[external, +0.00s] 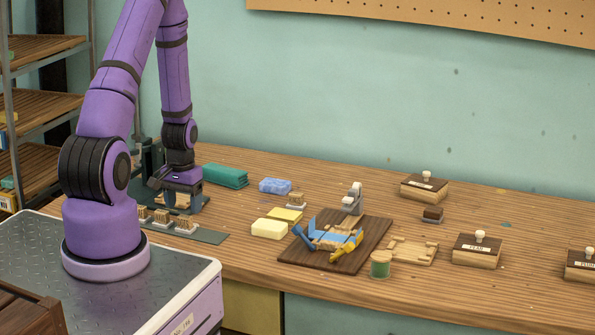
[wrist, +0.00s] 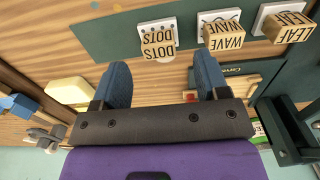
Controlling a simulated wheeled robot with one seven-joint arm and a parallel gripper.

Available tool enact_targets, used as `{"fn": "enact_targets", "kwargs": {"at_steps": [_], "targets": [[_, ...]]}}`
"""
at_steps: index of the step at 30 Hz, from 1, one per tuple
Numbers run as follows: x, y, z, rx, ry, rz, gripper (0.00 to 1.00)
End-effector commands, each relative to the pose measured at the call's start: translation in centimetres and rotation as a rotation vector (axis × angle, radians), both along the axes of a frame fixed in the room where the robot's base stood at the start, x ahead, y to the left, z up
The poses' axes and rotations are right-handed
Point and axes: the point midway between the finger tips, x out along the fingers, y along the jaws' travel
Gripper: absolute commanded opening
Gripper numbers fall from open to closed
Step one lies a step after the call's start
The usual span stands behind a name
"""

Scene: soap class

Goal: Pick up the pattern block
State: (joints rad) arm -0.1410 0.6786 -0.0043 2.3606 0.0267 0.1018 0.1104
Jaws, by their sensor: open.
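Several small wooden pattern blocks with raised lettering stand on white bases. In the wrist view, the DOTS block (wrist: 158,46), the WAVE block (wrist: 223,35) and the LEAF block (wrist: 287,27) sit in a row on a dark green mat (wrist: 110,40). In the external view, the DOTS block (external: 185,223) is the rightmost of that row. A similar block (external: 296,198) stands alone near the blue soap. My gripper (wrist: 160,72) is open and empty, its blue fingers apart. In the wrist view the DOTS block lies just beyond the fingertips, nearest of the row, not between the fingers.
A dark green press (wrist: 290,130) stands close beside my gripper.

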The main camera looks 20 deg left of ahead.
Motion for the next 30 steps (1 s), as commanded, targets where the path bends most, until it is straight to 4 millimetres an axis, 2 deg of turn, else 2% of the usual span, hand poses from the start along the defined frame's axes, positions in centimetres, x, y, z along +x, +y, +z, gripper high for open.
{"fn": "enact_targets", "kwargs": {"at_steps": [9, 20, 23, 27, 30], "targets": [[-0.1, -0.1, -3.8, 0.000, 0.002, 0.000, 0.68], [0.0, -0.1, -4.5, 0.000, 0.000, 0.000, 0.68], [0.0, -0.1, -4.5, 0.000, 0.001, 0.000, 0.50], [0.0, -0.1, -4.5, 0.000, 0.001, 0.000, 0.18], [0.0, -0.1, -4.5, 0.000, 0.001, 0.000, 0.15]]}}
